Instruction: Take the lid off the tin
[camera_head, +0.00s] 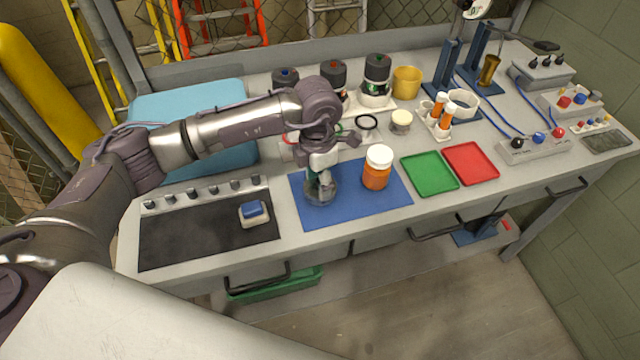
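A small round grey tin (319,197) stands on the blue mat (352,207), left of the orange bottle. My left gripper (324,182) points straight down at the tin, its fingers at the tin's top. The fingers and wrist cover much of the tin, so I cannot make out its lid or whether the fingers are closed on it. My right gripper is not in view.
An orange bottle with a white cap (378,158) stands close right of the tin. Green (429,174) and red (471,163) trays lie further right. A dark panel (205,236) with a blue-topped block (254,213) lies left. The mat's front is clear.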

